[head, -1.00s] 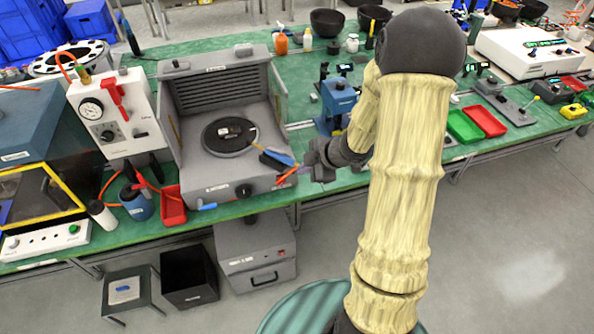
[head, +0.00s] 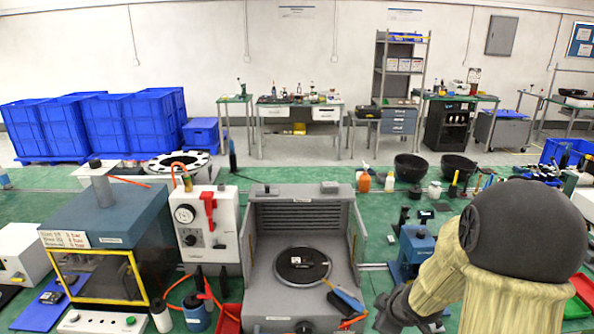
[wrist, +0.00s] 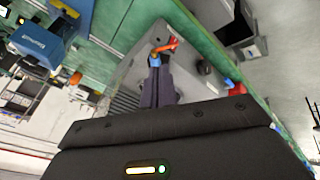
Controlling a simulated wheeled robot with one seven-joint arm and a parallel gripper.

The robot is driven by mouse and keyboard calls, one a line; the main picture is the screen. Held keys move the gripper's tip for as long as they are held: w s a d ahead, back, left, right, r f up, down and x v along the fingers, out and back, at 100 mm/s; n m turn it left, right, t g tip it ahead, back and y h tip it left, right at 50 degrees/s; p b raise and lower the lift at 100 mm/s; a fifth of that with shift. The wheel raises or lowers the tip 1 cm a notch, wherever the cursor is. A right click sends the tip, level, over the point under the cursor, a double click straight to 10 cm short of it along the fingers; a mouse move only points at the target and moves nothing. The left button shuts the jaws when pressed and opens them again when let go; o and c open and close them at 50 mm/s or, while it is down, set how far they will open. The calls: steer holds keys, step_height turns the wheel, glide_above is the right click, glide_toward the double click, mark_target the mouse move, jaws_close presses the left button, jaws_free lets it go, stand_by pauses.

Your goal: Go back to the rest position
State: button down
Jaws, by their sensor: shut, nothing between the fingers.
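My arm stands at the right of the head view, with its dark elbow at the upper right and the cream forearm below. My gripper (head: 384,318) is at the bottom of the head view, just right of the grey booth's front corner. In the wrist view my gripper (wrist: 157,64) shows dark fingers closed together with nothing held. An orange-and-blue tool (wrist: 168,46) appears just beyond the fingertips. I cannot tell whether they touch.
The grey booth (head: 253,270) with a round dark plate (head: 302,266) is left of my gripper. A blue press (head: 416,246) stands to its right. A white gauge unit (head: 212,222) and blue-topped chamber (head: 105,232) stand further left. Green bench surface shows behind.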

steer(key=s+a+r+m+g, duration=0.2)
steer(key=s+m, duration=0.3)
steer(key=s, duration=0.2)
steer(key=s+a+r+m+g+h, duration=0.1)
steer(key=s+a+r+m+g, duration=0.1)
steer(key=s+m, duration=0.3)
steer(key=shift+s+a+m, duration=0.4)
steer(key=shift+s+a, duration=0.4)
steer(key=shift+s, duration=0.45)
